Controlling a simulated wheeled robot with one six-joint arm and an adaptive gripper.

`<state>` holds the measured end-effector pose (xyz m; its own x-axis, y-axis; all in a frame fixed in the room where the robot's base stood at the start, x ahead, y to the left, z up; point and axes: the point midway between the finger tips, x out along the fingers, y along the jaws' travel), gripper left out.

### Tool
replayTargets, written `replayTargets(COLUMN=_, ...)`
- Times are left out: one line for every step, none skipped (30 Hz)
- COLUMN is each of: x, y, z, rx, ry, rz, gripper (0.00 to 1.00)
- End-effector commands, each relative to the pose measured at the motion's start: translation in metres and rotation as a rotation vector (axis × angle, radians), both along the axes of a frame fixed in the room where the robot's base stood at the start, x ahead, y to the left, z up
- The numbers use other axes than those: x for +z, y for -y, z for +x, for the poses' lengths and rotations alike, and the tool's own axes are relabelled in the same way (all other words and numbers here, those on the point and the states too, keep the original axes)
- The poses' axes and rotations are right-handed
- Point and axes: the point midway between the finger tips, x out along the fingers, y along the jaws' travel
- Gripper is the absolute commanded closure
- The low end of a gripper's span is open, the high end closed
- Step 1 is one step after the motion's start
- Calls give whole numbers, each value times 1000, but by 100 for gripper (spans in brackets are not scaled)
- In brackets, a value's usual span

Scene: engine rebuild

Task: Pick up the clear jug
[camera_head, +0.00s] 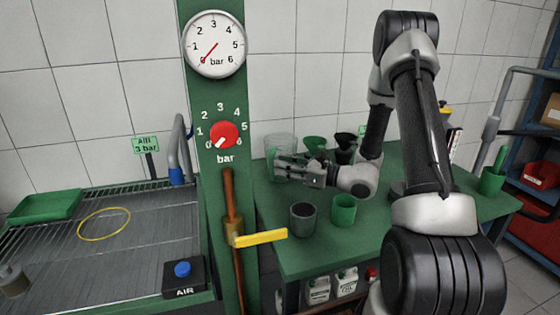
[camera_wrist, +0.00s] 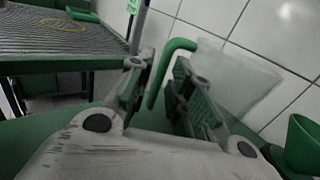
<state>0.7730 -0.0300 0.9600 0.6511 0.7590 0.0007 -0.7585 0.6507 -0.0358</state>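The clear jug (camera_head: 281,148) stands at the back left of the green workbench and is partly hidden by my gripper (camera_head: 279,168). In the wrist view the see-through jug body (camera_wrist: 240,78) is on the right, with its green handle (camera_wrist: 166,66) towards the middle. My gripper (camera_wrist: 165,85) has its two fingers apart, one on each side of the handle. The handle lies nearer the left finger, and I cannot tell whether they touch. The fingers do not look closed on it.
Green and black funnels (camera_head: 315,145) stand just right of the jug. A grey cup (camera_head: 303,217) and a green cup (camera_head: 343,210) are nearer the front. The green gauge post (camera_head: 212,105) rises left of the bench, beside a grated wash table (camera_head: 60,245).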

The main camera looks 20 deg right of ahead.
Motion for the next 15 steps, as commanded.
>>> replayTargets(x=-1, y=-6, z=4, rx=4, ry=1, rz=-1, gripper=79)
replayTargets(x=-1, y=-9, z=8, rx=4, ry=1, rz=0, gripper=79)
replayTargets(x=-1, y=-14, z=13, rx=5, ry=1, rz=0, gripper=79)
replayTargets(x=-2, y=-18, z=16, rx=5, ry=1, rz=0, gripper=79)
replayTargets(x=-2, y=-21, z=20, rx=5, ry=1, rz=0, gripper=79)
replayTargets(x=-2, y=-26, z=24, rx=5, ry=1, rz=-1, gripper=79)
replayTargets(x=-2, y=-29, z=26, rx=5, ry=2, rz=-2, gripper=79)
replayTargets(x=-2, y=-31, z=28, rx=4, ry=2, rz=-2, gripper=79)
replayTargets(x=-2, y=-33, z=30, rx=4, ry=1, rz=-1, gripper=79)
replayTargets(x=-2, y=-35, z=31, rx=3, ry=1, rz=-1, gripper=79)
replayTargets(x=-2, y=-35, z=32, rx=3, ry=1, rz=-1, gripper=79)
replayTargets(x=-2, y=-36, z=32, rx=2, ry=1, rz=-1, gripper=79)
replayTargets(x=-2, y=-36, z=33, rx=2, ry=1, rz=-1, gripper=79)
replayTargets(x=-2, y=-36, z=33, rx=2, ry=1, rz=-1, gripper=79)
replayTargets(x=-2, y=-35, z=32, rx=2, ry=1, rz=-1, gripper=79)
